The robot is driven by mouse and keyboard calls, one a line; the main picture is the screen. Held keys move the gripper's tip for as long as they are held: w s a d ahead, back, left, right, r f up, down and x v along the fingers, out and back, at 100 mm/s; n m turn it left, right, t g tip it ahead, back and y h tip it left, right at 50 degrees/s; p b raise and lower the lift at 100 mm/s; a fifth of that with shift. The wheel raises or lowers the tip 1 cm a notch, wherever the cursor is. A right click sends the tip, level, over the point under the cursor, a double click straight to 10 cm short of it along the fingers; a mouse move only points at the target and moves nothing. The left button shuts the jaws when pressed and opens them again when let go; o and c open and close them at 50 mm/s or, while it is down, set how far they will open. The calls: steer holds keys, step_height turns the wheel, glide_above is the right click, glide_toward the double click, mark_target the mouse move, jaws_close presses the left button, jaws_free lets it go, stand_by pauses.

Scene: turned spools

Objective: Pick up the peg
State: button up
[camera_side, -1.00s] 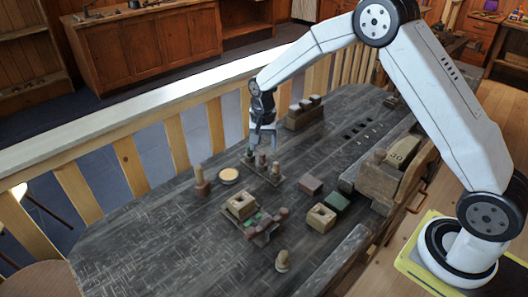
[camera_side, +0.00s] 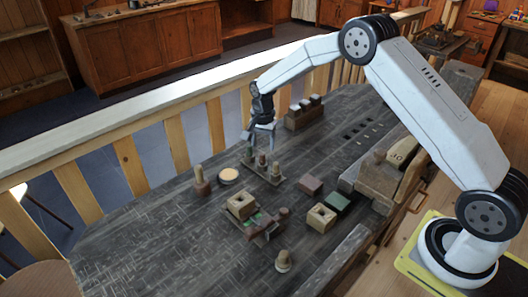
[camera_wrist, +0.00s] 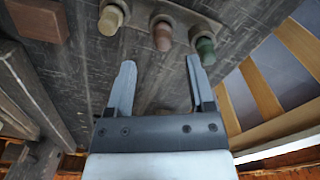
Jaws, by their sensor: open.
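Three turned pegs stand in a low rack (camera_side: 267,177): a green one (camera_side: 248,153), a reddish one (camera_side: 262,158) and a tan one (camera_side: 275,168). The wrist view shows the tan peg (camera_wrist: 110,20), the reddish peg (camera_wrist: 162,36) and the green peg (camera_wrist: 205,49) along its top. My gripper (camera_wrist: 160,60) is open and empty, its fingers apart. In the wrist view the reddish peg shows just past the gap between the fingertips, and the green peg lies close to the right fingertip. In the side view my gripper (camera_side: 260,146) is over the rack; contact cannot be told.
A peg on a reddish base (camera_side: 202,182) and a round tan disc (camera_side: 229,176) stand left of the rack. Hollow tan blocks (camera_side: 321,217), a reddish block (camera_side: 311,185) and a green block (camera_side: 337,203) are nearer. A railing runs behind. The table's left part is clear.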

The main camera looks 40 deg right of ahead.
mark_target(262, 154)
steer(key=shift+f, duration=0.1)
steer(key=shift+w+f, duration=0.15)
steer(key=shift+f, duration=2.3)
steer(key=shift+c, duration=0.2)
jaws_close()
